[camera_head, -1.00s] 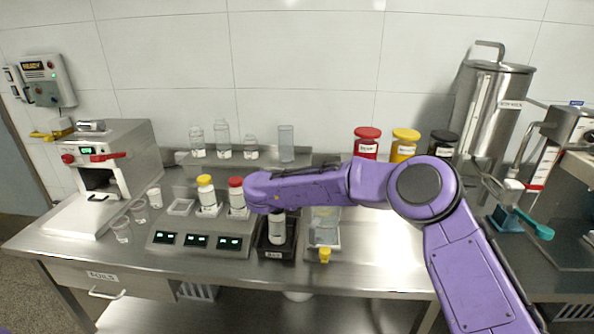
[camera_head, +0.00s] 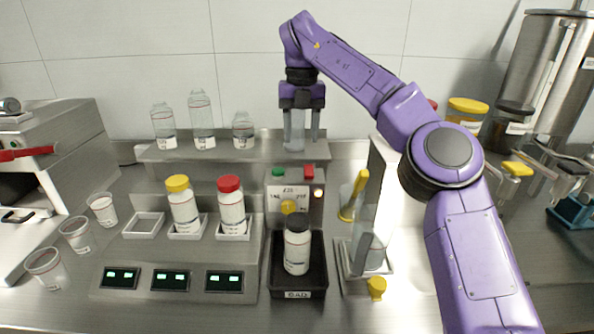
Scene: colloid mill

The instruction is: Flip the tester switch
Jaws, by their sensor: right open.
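A small grey box (camera_head: 314,212), which looks like the tester, stands behind the black tray. It has a green button (camera_head: 279,172), a red block (camera_head: 309,172) on top, a small lit lamp below that, and a yellow knob (camera_head: 289,207) on its labelled front. I cannot tell which of these is the switch. My right gripper (camera_head: 303,139) points down above and behind the box, open, its fingers at the clear cylinder on the shelf. Whether they touch the cylinder or the box is unclear. My left gripper is out of view.
A white bottle (camera_head: 297,250) stands in the black tray (camera_head: 311,280) before the box. Yellow-capped (camera_head: 184,205) and red-capped (camera_head: 232,207) bottles stand in the rack at left. A tall clear panel (camera_head: 371,205) stands right of the box. Glass bottles (camera_head: 202,120) line the shelf.

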